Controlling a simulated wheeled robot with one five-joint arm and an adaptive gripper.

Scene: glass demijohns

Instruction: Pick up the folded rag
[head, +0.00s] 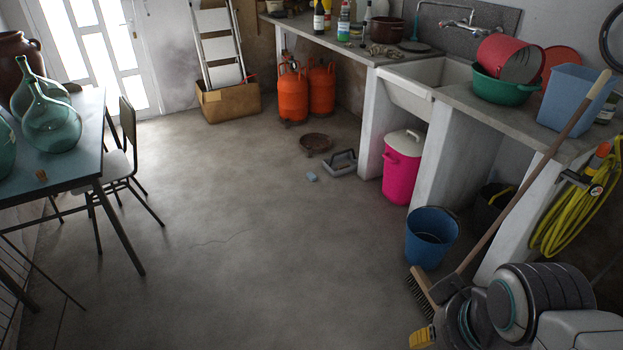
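A small pale blue thing (312,176), which may be the folded rag, lies on the concrete floor near the middle of the head view. It is too small to be sure whether it is cloth. A crumpled brownish bundle (385,52) also lies on the counter and could be cloth or cord. My arm shows at the lower right. A ribbed yellow-and-black part at its left end may be a finger of my gripper (422,338). It is cut by the frame edge, and both fingertips are not shown. The pale blue thing is well away from it, farther back.
A grey tray-like object (341,163) and a dark shallow bowl (315,143) are beside the pale blue thing. A pink bin (402,170), blue bucket (430,240) and leaning broom (500,215) line the right. A table (75,165) with glass demijohns and a chair stand left. The central floor is clear.

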